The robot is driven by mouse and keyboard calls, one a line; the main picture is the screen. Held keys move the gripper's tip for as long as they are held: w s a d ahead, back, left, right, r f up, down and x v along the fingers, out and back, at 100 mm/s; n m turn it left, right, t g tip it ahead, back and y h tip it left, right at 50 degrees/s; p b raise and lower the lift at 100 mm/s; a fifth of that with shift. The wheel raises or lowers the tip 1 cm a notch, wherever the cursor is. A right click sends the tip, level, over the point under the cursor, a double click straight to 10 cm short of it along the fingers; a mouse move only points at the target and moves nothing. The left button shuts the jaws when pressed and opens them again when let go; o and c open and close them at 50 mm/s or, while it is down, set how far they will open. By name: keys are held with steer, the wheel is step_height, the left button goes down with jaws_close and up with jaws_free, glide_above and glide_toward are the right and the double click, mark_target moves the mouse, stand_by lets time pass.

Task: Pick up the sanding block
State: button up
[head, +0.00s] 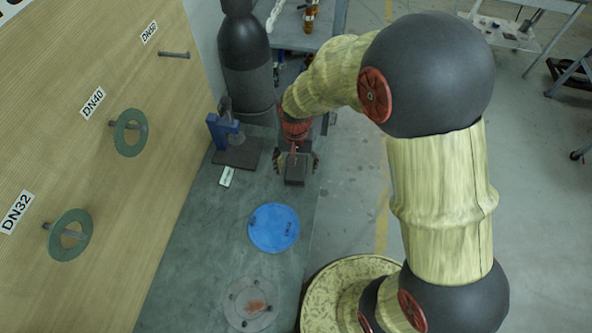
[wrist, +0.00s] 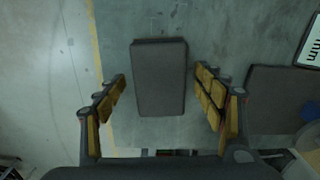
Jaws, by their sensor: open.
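The sanding block is a dark grey rectangular block (wrist: 158,78). In the wrist view it lies on the grey-green bench top between my fingers. It also shows in the head view (head: 295,170), close to the bench's right edge. My gripper (wrist: 162,95) is open, with one yellow-padded finger on each side of the block and a gap on both sides. In the head view my gripper (head: 296,160) is over the block and partly hides it. The height of the fingers above the bench is hard to judge.
A blue disc (head: 274,228) and a grey flange (head: 250,303) lie nearer on the bench. A blue clamp stand (head: 238,150) on a dark base and a black cylinder (head: 247,65) stand behind left. The board (head: 90,120) with hung gaskets rises at left.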

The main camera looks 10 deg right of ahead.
steer(key=shift+f, duration=0.2)
steer(key=shift+c, duration=1.3)
steer(key=c, duration=1.1)
steer(key=shift+r, duration=0.1)
steer(key=shift+r, duration=0.45)
step_height(320, 180, up, 2)
steer(key=shift+r+p, duration=0.2)
steer(key=shift+p, duration=0.25)
steer(key=s+r, duration=0.2)
steer(key=r, duration=0.1)
steer(key=s+d+r+p, duration=0.1)
steer(key=s+r, duration=0.1)
steer(key=shift+s+r, duration=0.4)
steer(key=s+d+r+p, duration=0.1)
steer(key=s+d+r, duration=0.1)
steer(key=s, duration=0.7)
steer(key=shift+d+r+p, duration=0.15)
steer(key=shift+r+p, duration=0.25)
steer(key=shift+r, duration=0.5)
